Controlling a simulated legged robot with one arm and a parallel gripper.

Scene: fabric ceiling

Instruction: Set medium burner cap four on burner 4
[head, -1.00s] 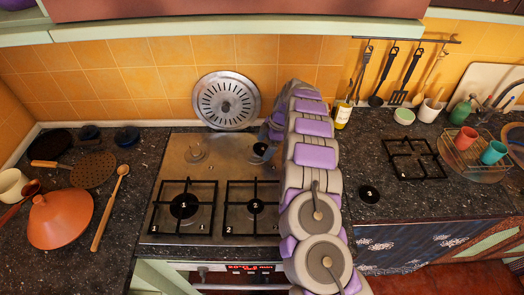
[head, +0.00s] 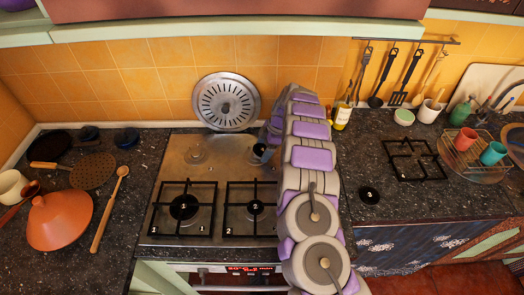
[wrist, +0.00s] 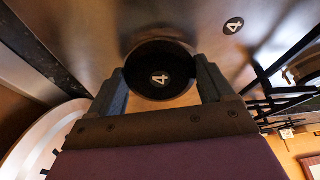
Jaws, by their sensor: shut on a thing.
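A round black burner cap (wrist: 160,78) marked 4 sits between the two fingers of my gripper (wrist: 160,88), which is shut on it. In the head view this cap (head: 259,151) shows as a dark disc beside my arm, over the back right of the steel cooktop (head: 228,150). In the wrist view a round 4 label (wrist: 233,26) shows on the steel surface, beyond the cap and to the right. Burner 4 itself is hidden by the cap and my arm, so I cannot tell whether the cap touches it.
Burner 3 (head: 196,153), at the back left, is bare. A large slotted metal disc (head: 226,101) leans on the back wall. Another black cap (head: 369,195) and a loose grate (head: 413,160) lie on the right counter.

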